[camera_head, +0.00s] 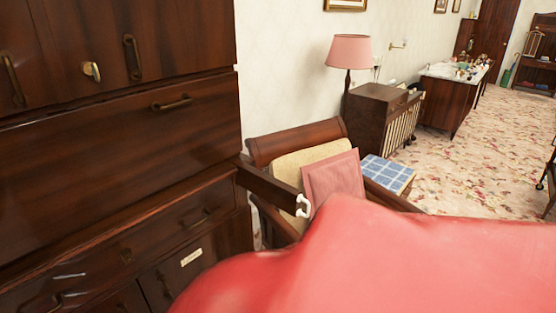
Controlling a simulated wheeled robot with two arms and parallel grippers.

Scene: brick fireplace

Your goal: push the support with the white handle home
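The support (268,186) is a dark wooden bar that sticks out to the right from the side of the dark wooden cabinet (120,150). Its white handle (303,206) is a small hook-like piece at the bar's outer end. The bar stands well out from the cabinet front, in front of the armchair as seen from here. Neither of my grippers is in view. A large red surface (390,265) fills the lower right, close to the camera, and hides whatever lies behind it; I cannot tell what it is.
A wooden armchair with a beige cushion (292,163) and a pink cushion (333,178) stands just behind the support. A blue checked seat (386,172), a pink lamp (348,52) and a wooden cabinet (377,118) stand beyond. Patterned carpet (470,160) lies open at right.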

